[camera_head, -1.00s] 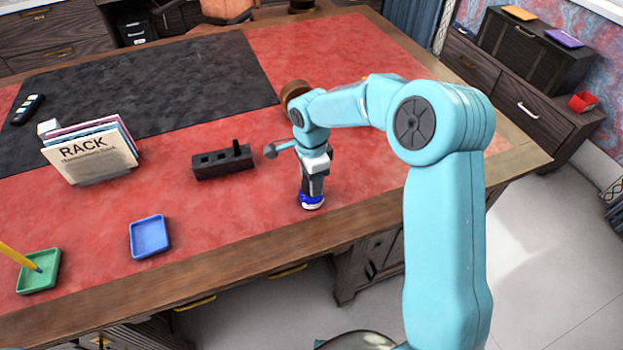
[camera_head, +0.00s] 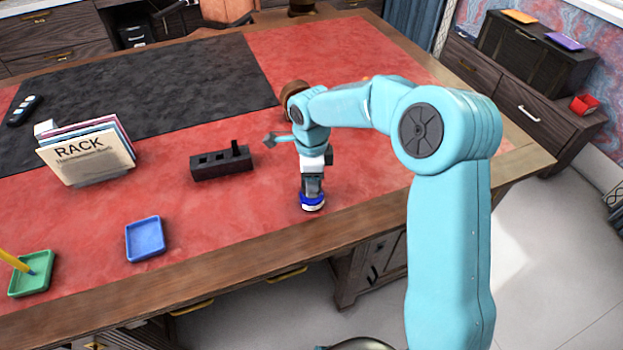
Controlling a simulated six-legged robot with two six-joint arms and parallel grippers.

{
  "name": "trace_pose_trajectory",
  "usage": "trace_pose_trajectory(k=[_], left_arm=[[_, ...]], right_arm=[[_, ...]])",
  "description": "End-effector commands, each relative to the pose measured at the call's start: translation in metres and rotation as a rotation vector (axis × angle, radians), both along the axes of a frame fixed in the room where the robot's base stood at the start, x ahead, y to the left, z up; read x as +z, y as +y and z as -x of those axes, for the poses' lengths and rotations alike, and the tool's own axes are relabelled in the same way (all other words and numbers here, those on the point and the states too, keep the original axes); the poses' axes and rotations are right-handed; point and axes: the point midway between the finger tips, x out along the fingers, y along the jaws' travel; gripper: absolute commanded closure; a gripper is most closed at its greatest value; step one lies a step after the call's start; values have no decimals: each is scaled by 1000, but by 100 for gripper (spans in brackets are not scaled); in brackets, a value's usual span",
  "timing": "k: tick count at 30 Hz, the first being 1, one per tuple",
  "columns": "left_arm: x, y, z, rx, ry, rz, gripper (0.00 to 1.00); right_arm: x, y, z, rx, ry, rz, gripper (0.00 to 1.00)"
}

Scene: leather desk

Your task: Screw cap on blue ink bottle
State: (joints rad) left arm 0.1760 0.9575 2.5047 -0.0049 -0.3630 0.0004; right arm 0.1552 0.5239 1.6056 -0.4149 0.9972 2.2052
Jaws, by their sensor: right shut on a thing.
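The blue ink bottle (camera_head: 312,203) stands upright on the red leather near the front edge of the desk, with a blue body and a white band low down. My right gripper (camera_head: 312,190) points straight down onto the top of the bottle and is shut on the cap. The cap is hidden between the fingers and too small to make out, so I cannot tell how it sits on the neck. My left gripper is not in view.
A black block with slots (camera_head: 221,163) lies to the left of my right gripper. A blue tray (camera_head: 145,239), a green tray (camera_head: 31,276) with a pencil and a rack of folders (camera_head: 87,158) stand further left. The red leather around the bottle is clear.

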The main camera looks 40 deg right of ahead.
Motion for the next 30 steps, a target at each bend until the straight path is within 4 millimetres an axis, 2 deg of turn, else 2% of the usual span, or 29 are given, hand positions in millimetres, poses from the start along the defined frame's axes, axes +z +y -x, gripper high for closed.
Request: trace_pose_trajectory(k=[12, 25, 30], left_arm=[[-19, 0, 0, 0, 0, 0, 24], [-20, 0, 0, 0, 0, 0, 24], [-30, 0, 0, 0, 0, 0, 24]], right_arm=[[-2, 0, 0, -302, -1, 1, 78], [-1, 0, 0, -360, 1, 1, 78], [-3, 0, 0, -509, -1, 0, 78]])
